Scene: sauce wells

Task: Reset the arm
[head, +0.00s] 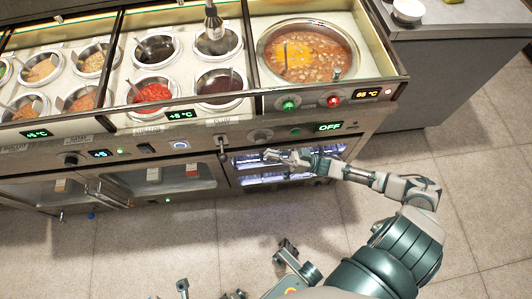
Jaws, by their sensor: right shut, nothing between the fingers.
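My right arm reaches in from the bottom right towards the front of the food counter. My right gripper (273,155) is at the lit opening in the counter's front, below the control panel. Its fingers are shut and empty. I cannot tell whether it touches the counter. My left gripper cannot be made out; only small mechanical parts of mine show at the bottom edge.
The counter (214,127) holds several round wells of sauces and toppings. A large pot of bean stew (318,60) sits at the right. A grey cabinet (447,75) with a white bowl (408,10) stands far right. The tiled floor (150,250) is clear at lower left.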

